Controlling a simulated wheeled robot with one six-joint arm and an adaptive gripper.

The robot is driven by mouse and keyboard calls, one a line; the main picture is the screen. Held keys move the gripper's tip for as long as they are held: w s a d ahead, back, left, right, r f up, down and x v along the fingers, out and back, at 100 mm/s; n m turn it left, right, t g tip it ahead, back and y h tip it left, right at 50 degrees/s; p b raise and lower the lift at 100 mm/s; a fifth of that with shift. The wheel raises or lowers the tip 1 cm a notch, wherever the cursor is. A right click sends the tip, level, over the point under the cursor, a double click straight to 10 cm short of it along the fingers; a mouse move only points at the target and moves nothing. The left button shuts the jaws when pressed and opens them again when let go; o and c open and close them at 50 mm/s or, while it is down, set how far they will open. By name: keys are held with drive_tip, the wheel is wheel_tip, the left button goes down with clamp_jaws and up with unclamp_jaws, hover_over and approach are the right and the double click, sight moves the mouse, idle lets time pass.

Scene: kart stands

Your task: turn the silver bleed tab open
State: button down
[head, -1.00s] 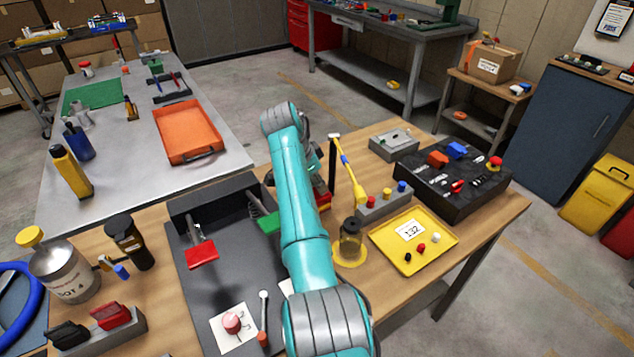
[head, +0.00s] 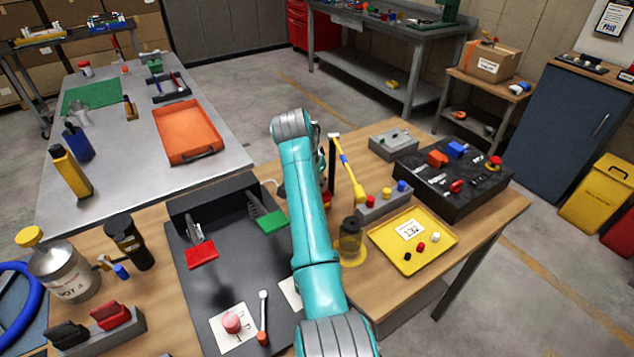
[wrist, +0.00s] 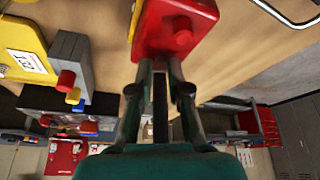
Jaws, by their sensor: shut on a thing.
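A red block-like body (wrist: 176,22) with a round red knob (wrist: 183,38) stands at the top of the wrist view, directly beyond my fingertips. In the head view, only a small red part (head: 326,200) of it shows beside my teal arm. My gripper (wrist: 160,68) has its fingers drawn close together at the near side of the red body, with a narrow dark strip visible between them. I cannot clearly see the silver bleed tab. The fingertips and the red body hide whatever is held, and the tab's angle cannot be told.
A dark upright post (head: 332,165) and a yellow-handled tool (head: 350,172) stand close to the right of my arm. A dark pedal unit (head: 190,290) lies left.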

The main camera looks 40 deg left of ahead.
drive_tip(key=n+y, duration=0.1)
drive_tip(key=n, duration=0.2)
drive_tip(key=n+y, duration=0.1)
drive_tip(key=n, duration=0.2)
drive_tip(key=shift+w+d, duration=0.1)
drive_tip(key=shift+d, duration=0.1)
drive_tip(key=shift+n+g+y, duration=0.3)
drive_tip(key=c, duration=1.1)
unclamp_jaws()
drive_tip(key=shift+r, duration=0.15)
drive_tip(key=v, duration=1.2)
